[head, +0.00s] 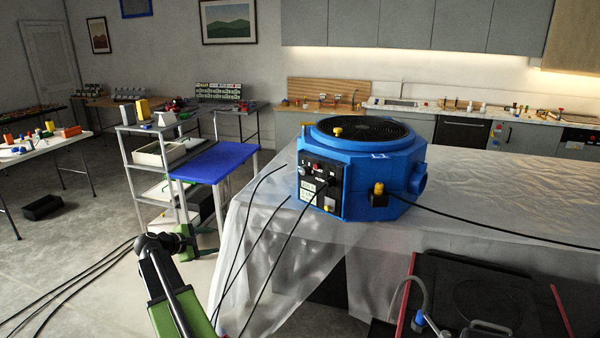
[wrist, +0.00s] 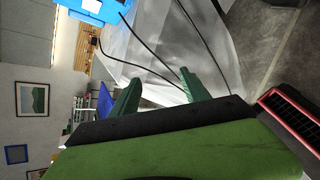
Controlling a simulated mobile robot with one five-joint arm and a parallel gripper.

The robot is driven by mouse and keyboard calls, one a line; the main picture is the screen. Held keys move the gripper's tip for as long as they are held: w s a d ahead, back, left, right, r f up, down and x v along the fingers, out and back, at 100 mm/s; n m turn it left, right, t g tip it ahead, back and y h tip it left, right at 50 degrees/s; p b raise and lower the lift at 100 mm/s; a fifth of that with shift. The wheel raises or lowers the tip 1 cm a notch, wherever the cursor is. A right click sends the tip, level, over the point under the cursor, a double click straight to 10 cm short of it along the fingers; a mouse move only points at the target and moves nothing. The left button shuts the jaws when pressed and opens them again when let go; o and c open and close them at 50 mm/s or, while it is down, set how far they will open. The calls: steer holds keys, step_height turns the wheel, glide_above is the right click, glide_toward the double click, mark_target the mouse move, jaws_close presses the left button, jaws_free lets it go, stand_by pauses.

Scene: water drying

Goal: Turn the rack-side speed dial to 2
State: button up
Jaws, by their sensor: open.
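A blue drying machine (head: 360,160) with a round black grille on top stands on the sheet-covered table. Its dark control panel (head: 320,187) faces the rack side and carries small knobs, a red part and pale labels. I cannot tell which knob is the speed dial, or its setting. A corner of the blue machine (wrist: 88,8) shows at the top of the wrist view. My gripper (head: 190,241) is low and left of the machine, apart from it. Its green fingers are spread and empty; they also show in the wrist view (wrist: 161,84).
The table (head: 480,185) is draped in clear plastic sheeting that hangs down its near side. Black cables (head: 243,240) hang from the machine side, close to my gripper. A grey shelf rack (head: 135,165) and blue-topped stand (head: 215,165) are at left. A dark red-edged unit (head: 480,290) is at lower right.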

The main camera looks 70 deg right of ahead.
steer(key=s+d+r+n+g+h, duration=0.25)
steer(key=s+d+r, duration=0.35)
steer(key=d, duration=0.4)
steer(key=s+d+r+n+g+h, duration=0.25)
steer(key=s+d+r, duration=0.4)
steer(key=d, duration=0.45)
glide_toward(302, 171)
steer(key=shift+t, duration=0.3)
steer(key=x, duration=0.9)
steer(key=shift+s+p, duration=0.15)
steer(key=shift+p, duration=0.2)
steer(key=shift+r, duration=0.1)
